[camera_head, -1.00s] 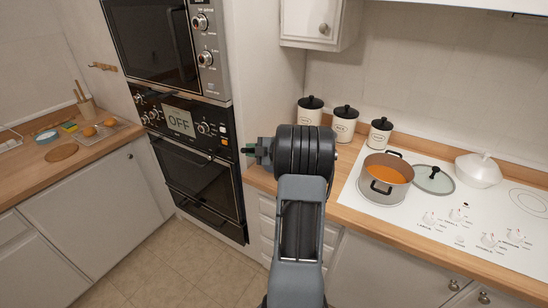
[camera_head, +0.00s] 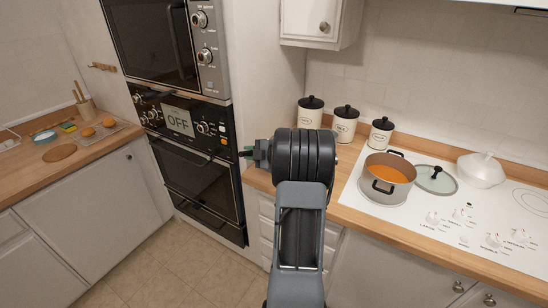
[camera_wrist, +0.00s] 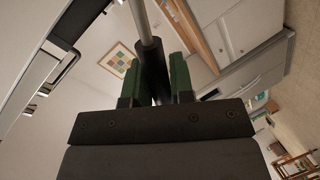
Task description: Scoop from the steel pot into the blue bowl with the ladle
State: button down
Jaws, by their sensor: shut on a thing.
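The steel pot (camera_head: 389,177) stands on the white hob at the right, uncovered, with orange contents and black side handles. The small blue bowl (camera_head: 45,137) sits on the wooden counter at the far left. In the wrist view, my gripper (camera_wrist: 154,68) has its green fingers on both sides of the ladle (camera_wrist: 150,52). I see its dark grip and thin grey shaft running upward out of view; its scoop is not visible. In the head view, my gripper (camera_head: 246,153) points left in front of the oven column, well left of the pot, mostly hidden by my wrist.
A glass lid (camera_head: 436,181) lies right of the pot, with a white lidded dish (camera_head: 481,170) beyond. Several white canisters (camera_head: 345,124) stand behind my arm. The wall ovens (camera_head: 196,160) separate the two counters. A board with buns (camera_head: 96,130) is near the bowl. The floor (camera_head: 165,270) at left is clear.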

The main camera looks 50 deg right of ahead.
jog(key=shift+s+a+f+n+h+b, duration=0.1)
jog(key=shift+a+f+n+h+b, duration=0.2)
jog(key=shift+f+b, duration=0.6)
jog(key=shift+a+f+n+h+b, duration=0.1)
jog(key=shift+a+f+n+b, duration=0.25)
jog(key=shift+b, duration=1.05)
jog(key=shift+a+f+n+h+b, duration=0.2)
jog(key=shift+f+n+b, duration=0.35)
jog(key=shift+b, duration=0.75)
jog(key=shift+a+f+n+h+b, duration=0.1)
jog(key=shift+f+n+h+b, duration=0.1)
jog(key=shift+f+b, duration=0.8)
